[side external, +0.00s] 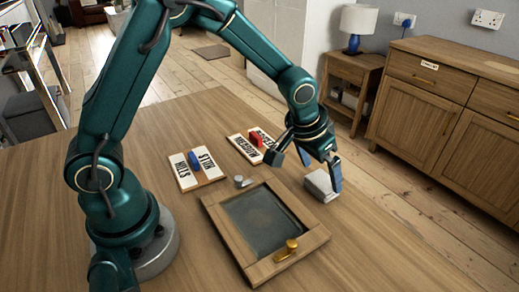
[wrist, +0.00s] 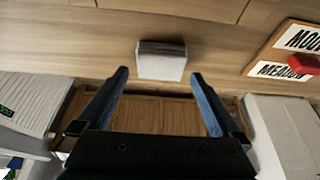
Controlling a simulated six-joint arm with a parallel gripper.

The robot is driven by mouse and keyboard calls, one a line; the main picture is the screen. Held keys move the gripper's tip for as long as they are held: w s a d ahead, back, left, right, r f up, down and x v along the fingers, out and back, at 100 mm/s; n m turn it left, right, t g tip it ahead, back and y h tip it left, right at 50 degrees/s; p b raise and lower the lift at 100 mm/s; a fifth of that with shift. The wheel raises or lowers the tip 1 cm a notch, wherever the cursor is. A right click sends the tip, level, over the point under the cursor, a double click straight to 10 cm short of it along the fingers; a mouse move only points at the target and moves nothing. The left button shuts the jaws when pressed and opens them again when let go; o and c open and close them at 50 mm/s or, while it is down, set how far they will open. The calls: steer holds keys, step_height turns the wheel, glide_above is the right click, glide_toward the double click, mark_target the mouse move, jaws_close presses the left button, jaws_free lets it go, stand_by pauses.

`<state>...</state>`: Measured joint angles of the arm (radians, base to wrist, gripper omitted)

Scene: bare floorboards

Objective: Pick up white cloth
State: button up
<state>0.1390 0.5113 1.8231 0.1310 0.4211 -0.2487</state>
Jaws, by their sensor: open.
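The white cloth (side external: 320,187) is a small folded, greyish-white block on the wooden table, near its right edge. It also shows in the wrist view (wrist: 161,65), top centre, beyond and between the fingertips. My gripper (side external: 307,172) is open, with its fingers spread wide and pointing down at the cloth. One finger overlaps the cloth's right end in the side view; I cannot tell whether it touches. In the wrist view the two dark blue fingers (wrist: 160,74) show nothing held between them.
A wooden frame (side external: 222,228) with a dark panel and a brass knob (side external: 288,246) lies in front of the cloth. Lettered boards with a blue piece (side external: 194,161) and a red piece (side external: 256,139) lie behind. A small metal knob (side external: 242,181) stands near the frame.

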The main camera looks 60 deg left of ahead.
mark_target(323, 180)
steer(key=shift+x, duration=1.95)
steer(key=c, duration=1.1)
steer(key=shift+r, duration=0.15)
steer(key=shift+r, duration=0.65)
step_height(323, 180, up, 3)
steer(key=shift+r, duration=0.1)
steer(key=s+a+r, duration=0.1)
steer(key=a+r, duration=0.1)
steer(key=a, duration=0.1)
steer(key=s+a+r, duration=0.1)
steer(key=a+r, duration=0.1)
steer(key=a, duration=0.2)
steer(key=s+a+r, duration=0.2)
steer(key=a, duration=0.2)
steer(key=shift+r, duration=0.15)
